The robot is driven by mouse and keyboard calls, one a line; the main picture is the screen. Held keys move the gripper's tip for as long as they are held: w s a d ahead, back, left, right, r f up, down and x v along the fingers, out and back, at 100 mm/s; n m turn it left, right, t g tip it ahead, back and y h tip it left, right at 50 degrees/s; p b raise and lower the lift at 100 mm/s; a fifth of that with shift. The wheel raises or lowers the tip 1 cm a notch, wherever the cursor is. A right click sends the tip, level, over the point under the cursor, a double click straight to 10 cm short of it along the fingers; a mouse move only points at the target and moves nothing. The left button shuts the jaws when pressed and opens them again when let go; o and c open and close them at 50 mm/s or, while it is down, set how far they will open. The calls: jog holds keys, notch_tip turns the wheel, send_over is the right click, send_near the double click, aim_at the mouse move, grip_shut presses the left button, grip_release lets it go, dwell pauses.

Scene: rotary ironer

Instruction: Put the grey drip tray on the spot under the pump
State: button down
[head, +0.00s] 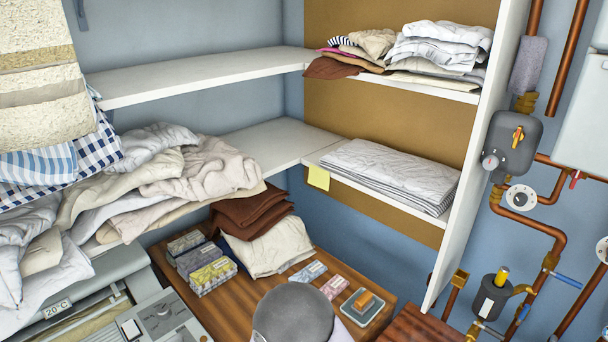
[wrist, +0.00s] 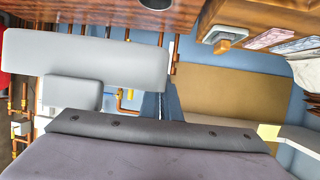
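A small grey tray (head: 362,307) lies on the wooden top, with an orange-brown block on it. It also shows near the top of the wrist view (wrist: 222,36), which looks upside down. I cannot tell if it is the drip tray. A grey body with a gauge (head: 514,146) and a dark cylinder with a yellow top (head: 491,297) sit on the pipes at the right. I cannot tell which is the pump, and no marked spot shows. A dark band with screws fills the lower wrist view, probably part of my gripper. Its fingertips are not visible.
The wooden top (head: 245,303) also bears small boxes (head: 200,262), cards (head: 335,287) and folded cloths (head: 268,246). White shelves (head: 205,76) hold linen. A white upright panel (head: 476,150) stands between shelves and pipes. The ironer (head: 115,290) is at lower left.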

jog(key=s+d+f+m+g+h+b, duration=0.1)
jog(key=s+d+f+m+g+b, duration=0.15)
jog(key=d+b, duration=0.5)
jog(key=s+d+f+m+g+h+b, duration=0.1)
jog(key=d+f+m+g+b, duration=0.25)
jog(key=d, duration=0.75)
jog(key=s+d+f+m+g+h+b, duration=0.15)
jog(key=d+f+b, duration=0.35)
jog(key=d, duration=0.5)
jog(key=shift+w+a+r+n+t+y, duration=0.75)
jog(key=shift+w+a+n+t+y, duration=0.1)
jog(key=shift+w+n+t, duration=1.45)
jog(key=shift+w+f+b, duration=0.1)
jog(key=shift+f+b, duration=0.45)
jog(key=shift+f, duration=4.45)
jog(key=shift+f, duration=0.2)
jog(key=c, duration=2)
grip_release()
